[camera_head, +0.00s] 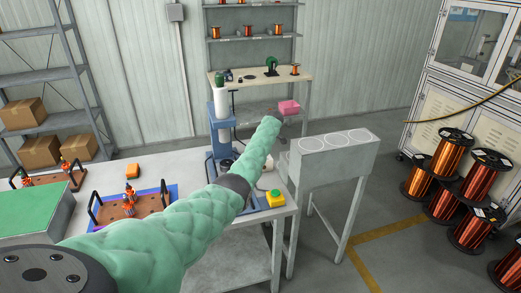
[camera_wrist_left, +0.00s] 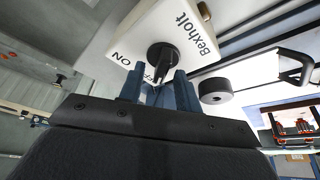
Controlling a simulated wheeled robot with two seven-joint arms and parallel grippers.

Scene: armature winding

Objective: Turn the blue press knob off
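In the left wrist view, a round black knob (camera_wrist_left: 163,55) sits on a white panel (camera_wrist_left: 172,24) marked "ON" and "Bexholt". A further label beside the knob is partly hidden. The knob's grip points down toward my fingers. My left gripper (camera_wrist_left: 158,92) has its two blue fingers apart just below the knob, with a gap between them. I cannot tell whether they touch it. In the head view, the blue press (camera_head: 221,131) stands at the back of the table, partly hidden by my green-sleeved left arm. The left fingers are hidden there. My right gripper is not in view.
A yellow box with a green button (camera_head: 275,198) is near the table's (camera_head: 165,163) right corner. A grey stand (camera_head: 335,157) is right of it. Copper spools (camera_head: 454,153) stand on the floor at right.

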